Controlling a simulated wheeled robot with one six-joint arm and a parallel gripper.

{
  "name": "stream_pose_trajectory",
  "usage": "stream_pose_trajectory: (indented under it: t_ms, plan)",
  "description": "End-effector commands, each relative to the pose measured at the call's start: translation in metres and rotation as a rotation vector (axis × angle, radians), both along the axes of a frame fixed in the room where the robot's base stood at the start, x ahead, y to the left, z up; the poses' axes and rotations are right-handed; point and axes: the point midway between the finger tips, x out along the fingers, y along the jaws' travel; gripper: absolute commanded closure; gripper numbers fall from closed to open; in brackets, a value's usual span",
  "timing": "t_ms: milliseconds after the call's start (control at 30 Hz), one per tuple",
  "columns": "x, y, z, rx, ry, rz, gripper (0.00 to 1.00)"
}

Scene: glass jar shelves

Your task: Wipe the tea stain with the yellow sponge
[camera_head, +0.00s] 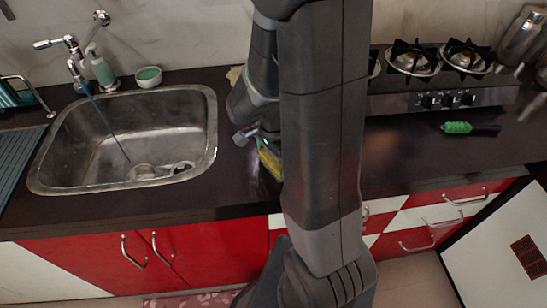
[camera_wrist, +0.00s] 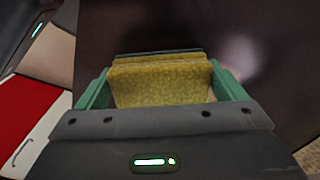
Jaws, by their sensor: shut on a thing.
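The yellow sponge (camera_wrist: 160,85) is held between the two green fingers of my gripper (camera_wrist: 163,92) in the wrist view. In the head view part of the sponge (camera_head: 270,164) shows just left of my arm, over the dark countertop (camera_head: 235,185) to the right of the sink. The sponge is tilted there, and I cannot tell whether it touches the counter. My arm hides much of the gripper and the counter behind it. I cannot make out a tea stain for certain in either view.
The steel sink (camera_head: 212,150) with a tap (camera_head: 70,50) is at the left. A soap bottle (camera_head: 101,68) and a small green-filled bowl (camera_head: 148,77) stand behind it. A gas stove (camera_head: 440,98) and a green-headed brush (camera_head: 457,128) are at the right. Red and white cabinets (camera_head: 85,258) are below.

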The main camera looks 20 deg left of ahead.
Motion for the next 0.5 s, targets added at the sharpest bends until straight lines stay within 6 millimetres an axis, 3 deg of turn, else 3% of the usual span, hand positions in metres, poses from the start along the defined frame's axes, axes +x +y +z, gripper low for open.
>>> stream_pose_trajectory:
  t_ms: [233,500]
  plan:
    - [0.003,0.002,0.0,0.0,0.0,-0.001,0.28]
    - [0.023,0.014,0.0,0.0,0.0,0.0,0.28]
